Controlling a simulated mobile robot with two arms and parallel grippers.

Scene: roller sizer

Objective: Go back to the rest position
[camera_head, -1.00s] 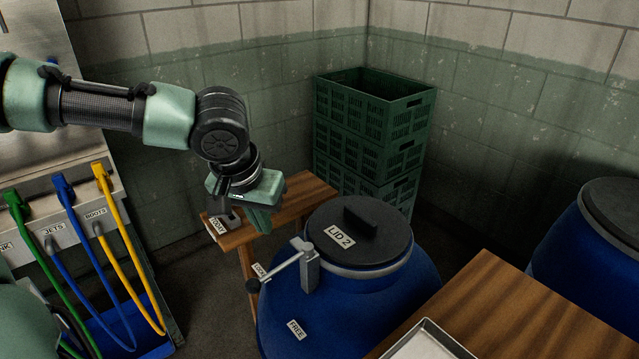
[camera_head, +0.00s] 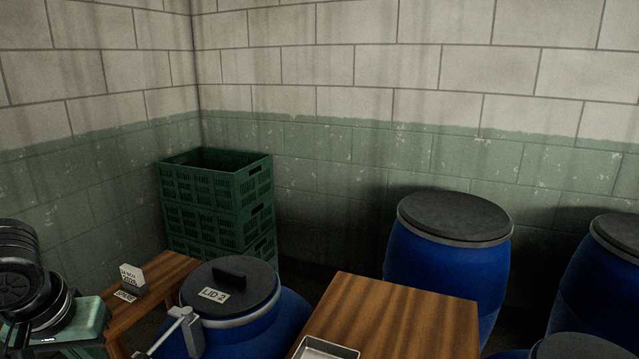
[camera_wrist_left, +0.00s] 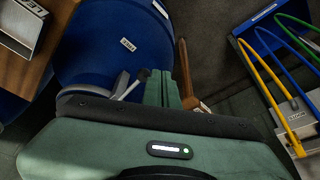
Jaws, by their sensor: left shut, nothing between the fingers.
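My left gripper shows in the left wrist view with its two green fingers (camera_wrist_left: 162,88) pressed together and nothing between them. In the head view only its wrist and green body (camera_head: 80,325) show at the lower left edge, left of the small wooden stand; its fingers cannot be made out there. In the wrist view the fingers point toward the lower side of a blue barrel (camera_wrist_left: 95,45), and I cannot tell the gap. My right gripper is not in view.
A small wooden stand (camera_head: 150,302) with a label block (camera_head: 131,279) is near my left wrist. Beside it is the barrel with a black lid (camera_head: 228,287) marked LID 2. Green crates (camera_head: 215,195) stand behind. A wooden table (camera_head: 400,310) with a metal tray (camera_head: 325,349) is in front.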

